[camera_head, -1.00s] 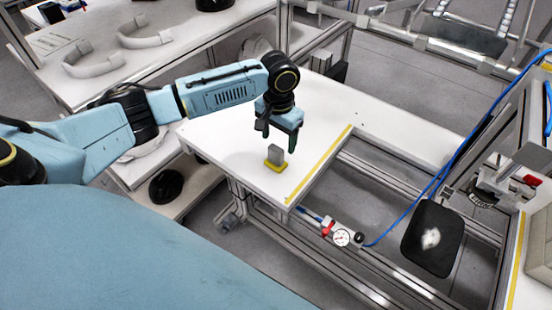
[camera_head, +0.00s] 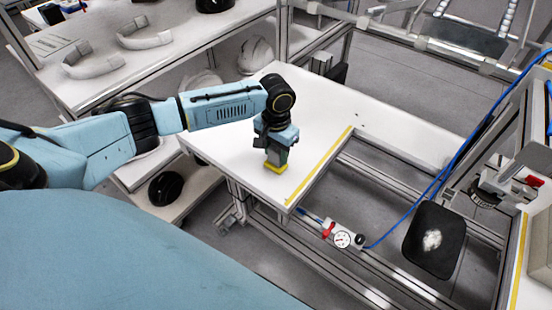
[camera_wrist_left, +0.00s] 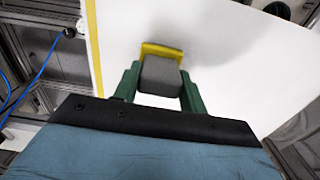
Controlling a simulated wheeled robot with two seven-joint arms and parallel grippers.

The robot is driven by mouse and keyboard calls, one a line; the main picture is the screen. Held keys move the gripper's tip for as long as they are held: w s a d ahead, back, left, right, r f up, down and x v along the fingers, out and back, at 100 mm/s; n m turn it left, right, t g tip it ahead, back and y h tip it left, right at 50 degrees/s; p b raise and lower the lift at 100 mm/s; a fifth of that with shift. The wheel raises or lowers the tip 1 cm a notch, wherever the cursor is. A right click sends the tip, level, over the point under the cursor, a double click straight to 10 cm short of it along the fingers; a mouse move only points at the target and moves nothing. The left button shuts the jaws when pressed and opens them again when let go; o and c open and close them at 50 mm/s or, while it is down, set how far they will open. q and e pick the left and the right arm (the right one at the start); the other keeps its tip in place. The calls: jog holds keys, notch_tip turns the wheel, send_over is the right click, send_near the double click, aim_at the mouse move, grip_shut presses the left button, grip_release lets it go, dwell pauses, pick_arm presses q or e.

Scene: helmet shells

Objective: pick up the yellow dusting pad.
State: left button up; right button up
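The yellow dusting pad (camera_head: 275,169) lies on the white table near its front corner, with a grey block-shaped handle standing on it. In the left wrist view the yellow pad (camera_wrist_left: 162,50) shows behind the grey handle (camera_wrist_left: 160,76). My left gripper (camera_head: 277,152) points down over the pad and largely hides the handle in the head view. In the left wrist view the green fingers of my left gripper (camera_wrist_left: 160,82) stand open on either side of the handle, very close to it. Whether they touch it is unclear. My right gripper is not in view.
The white table (camera_head: 330,110) has a yellow strip (camera_head: 320,165) along its edge, right of the pad. A blue hose (camera_head: 430,188) runs at the right. The table behind the gripper is clear.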

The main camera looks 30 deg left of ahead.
aim_at(276, 149)
pick_arm(q)
jog(key=c, duration=0.3)
notch_tip(276, 149, up, 10)
jog(key=shift+r+p, duration=0.1)
jog(key=shift+p, duration=0.5)
